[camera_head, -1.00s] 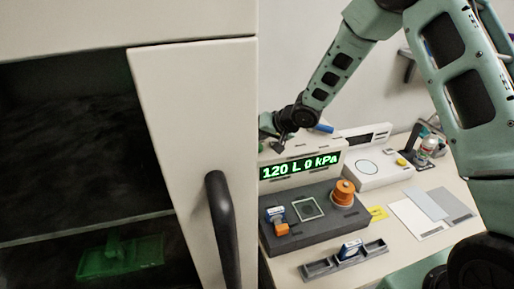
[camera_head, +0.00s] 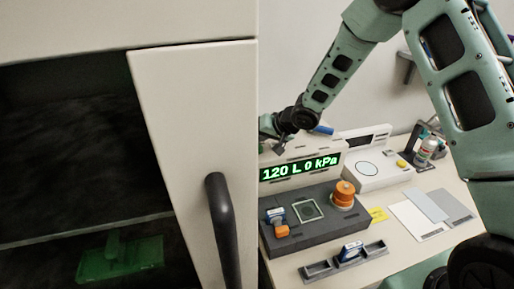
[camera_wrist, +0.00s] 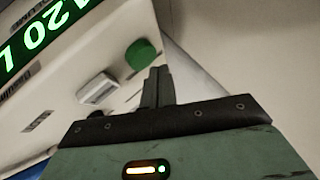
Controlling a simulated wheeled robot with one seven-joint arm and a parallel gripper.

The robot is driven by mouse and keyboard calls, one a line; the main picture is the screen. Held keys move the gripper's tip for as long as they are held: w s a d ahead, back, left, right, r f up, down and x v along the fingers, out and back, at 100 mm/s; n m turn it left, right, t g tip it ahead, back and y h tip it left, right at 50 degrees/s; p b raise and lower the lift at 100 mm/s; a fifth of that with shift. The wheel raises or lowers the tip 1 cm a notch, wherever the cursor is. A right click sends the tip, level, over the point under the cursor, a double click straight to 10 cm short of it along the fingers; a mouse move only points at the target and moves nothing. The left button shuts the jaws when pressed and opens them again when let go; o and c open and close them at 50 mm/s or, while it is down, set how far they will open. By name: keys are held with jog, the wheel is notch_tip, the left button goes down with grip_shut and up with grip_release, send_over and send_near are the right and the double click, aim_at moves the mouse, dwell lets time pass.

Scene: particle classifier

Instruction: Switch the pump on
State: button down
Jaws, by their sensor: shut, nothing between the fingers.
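The pump unit (camera_head: 272,159) is a pale housing on the bench, with a lit green display (camera_head: 300,167) reading "120 L 0 kPa". My gripper (camera_wrist: 157,72) is shut and empty. Its fingertips appear just beside the green button; I cannot tell whether they touch it. In the head view my gripper (camera_head: 270,138) is above the housing's left end, small and partly hidden by the cabinet door.
The open cabinet door (camera_head: 185,120) with a dark handle (camera_head: 220,225) fills the left. A dark sampler block (camera_head: 315,235) with an orange knob (camera_head: 344,194) stands before the display. A white scale (camera_head: 375,175), sheets (camera_head: 415,218) and a small grey tray (camera_head: 320,270) lie around it.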

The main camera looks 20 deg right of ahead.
jog(key=shift+f, duration=0.2)
dwell(0.6)
jog(key=shift+f, duration=0.25)
jog(key=shift+f+b, duration=0.65)
jog(key=shift+f, duration=0.2)
dwell(0.9)
dwell(0.4)
jog(key=shift+r+p, duration=1.3)
jog(key=shift+p, duration=0.05)
notch_tip(320, 180, up, 5)
jog(key=p, duration=0.5)
